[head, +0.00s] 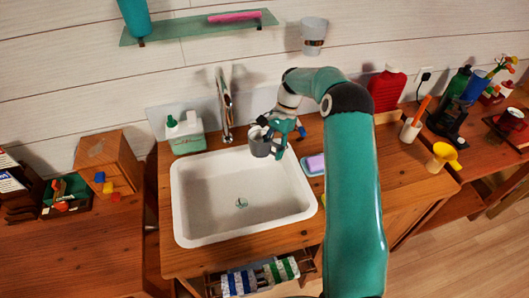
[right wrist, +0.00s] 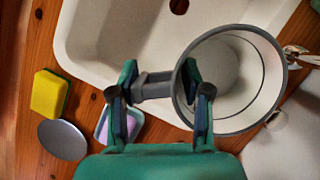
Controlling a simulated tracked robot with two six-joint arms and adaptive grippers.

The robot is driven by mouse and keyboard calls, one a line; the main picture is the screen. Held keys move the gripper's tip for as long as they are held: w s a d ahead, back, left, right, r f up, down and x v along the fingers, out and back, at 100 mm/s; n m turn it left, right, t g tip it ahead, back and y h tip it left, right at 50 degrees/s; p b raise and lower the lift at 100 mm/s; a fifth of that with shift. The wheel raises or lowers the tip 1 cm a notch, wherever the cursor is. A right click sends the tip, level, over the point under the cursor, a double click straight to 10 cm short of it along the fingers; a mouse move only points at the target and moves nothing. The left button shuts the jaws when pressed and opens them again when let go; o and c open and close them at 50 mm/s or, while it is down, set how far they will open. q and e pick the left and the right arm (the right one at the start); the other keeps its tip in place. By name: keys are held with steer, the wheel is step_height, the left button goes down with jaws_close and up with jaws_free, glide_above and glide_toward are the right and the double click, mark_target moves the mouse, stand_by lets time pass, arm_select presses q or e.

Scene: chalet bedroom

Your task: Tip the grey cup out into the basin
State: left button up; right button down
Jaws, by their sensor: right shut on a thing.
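The grey cup (head: 260,142) is held near the back right corner of the white basin (head: 187,205), right of the tap. My right gripper (head: 279,137) is shut on it from the right. In the right wrist view the cup (right wrist: 272,95) shows its round rim and pale inside, with no contents that I can make out. The right gripper's fingers (right wrist: 160,85) close on the handle side, one fingertip overlapping the rim. The cup looks about upright in the head view. The basin (right wrist: 85,40) also shows in the wrist view. My left gripper is out of view.
The tap (head: 224,105) stands behind the basin. A soap bottle (head: 185,135) is at its back left, a lilac soap (head: 316,163) on a dish at its right. A yellow sponge (right wrist: 48,94) shows in the wrist view. The basin's inside is clear.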

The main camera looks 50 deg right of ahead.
steer(key=shift+d, duration=0.1)
steer(key=shift+s+f, duration=0.1)
steer(key=shift+f, duration=0.1)
steer(key=shift+a+f+b, duration=0.25)
steer(key=shift+f+b, duration=0.25)
steer(key=shift+b, duration=0.2)
steer(key=shift+a+f+h+b, duration=0.2)
steer(key=shift+f+h+b, duration=0.2)
steer(key=shift+f+b, duration=0.7)
steer(key=t+h+b, duration=0.2)
steer(key=h+b, duration=1.9)
steer(key=b, duration=2)
glide_toward(273, 153)
steer(key=shift+d+f, duration=0.1)
steer(key=shift+f, duration=0.4)
